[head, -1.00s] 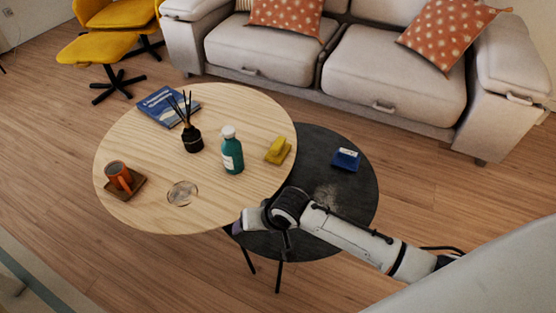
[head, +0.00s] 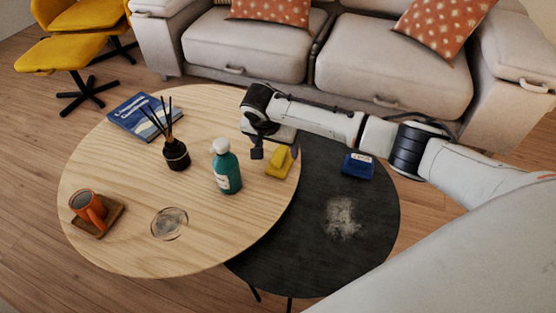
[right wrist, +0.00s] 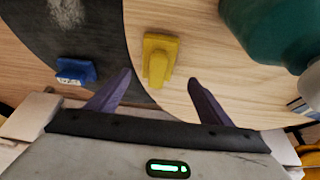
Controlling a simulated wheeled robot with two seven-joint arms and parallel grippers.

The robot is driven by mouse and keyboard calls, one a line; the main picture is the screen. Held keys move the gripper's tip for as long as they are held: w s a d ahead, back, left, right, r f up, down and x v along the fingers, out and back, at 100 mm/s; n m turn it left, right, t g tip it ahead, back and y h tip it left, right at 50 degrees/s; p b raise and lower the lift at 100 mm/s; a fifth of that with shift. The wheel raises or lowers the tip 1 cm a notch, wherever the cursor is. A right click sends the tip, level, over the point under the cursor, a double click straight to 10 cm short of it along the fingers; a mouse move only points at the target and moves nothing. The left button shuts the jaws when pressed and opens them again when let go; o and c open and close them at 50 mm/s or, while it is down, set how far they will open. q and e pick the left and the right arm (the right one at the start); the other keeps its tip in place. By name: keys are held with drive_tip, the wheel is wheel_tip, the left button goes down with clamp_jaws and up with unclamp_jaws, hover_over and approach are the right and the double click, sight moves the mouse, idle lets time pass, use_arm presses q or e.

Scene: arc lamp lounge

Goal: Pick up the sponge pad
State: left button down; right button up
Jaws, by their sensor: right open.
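The yellow sponge pad (head: 278,163), a flat pad with a raised block on top, lies on the light wooden round table (head: 120,247) near its right edge. My right gripper (head: 275,153) is open and empty just above and behind it in the head view. In the right wrist view, the sponge pad (right wrist: 158,58) shows between and just beyond the two spread dark fingers of the gripper (right wrist: 160,78); it looks apart from both. My left gripper is not in view.
A green bottle (head: 226,168) stands left of the pad.

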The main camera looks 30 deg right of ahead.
sight(280, 154)
drive_tip(key=shift+w+d+f, duration=0.1)
drive_tip(key=shift+f, duration=0.35)
drive_tip(key=shift+d+f, duration=0.1)
drive_tip(key=shift+f, duration=0.15)
drive_tip(key=b+x, duration=0.2)
drive_tip(key=x, duration=0.3)
drive_tip(key=shift+d+b, duration=0.1)
drive_tip(key=shift+b, duration=0.3)
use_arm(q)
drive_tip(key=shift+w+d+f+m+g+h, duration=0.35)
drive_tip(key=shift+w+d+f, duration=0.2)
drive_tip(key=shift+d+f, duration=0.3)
use_arm(e)
drive_tip(key=c, duration=1.1)
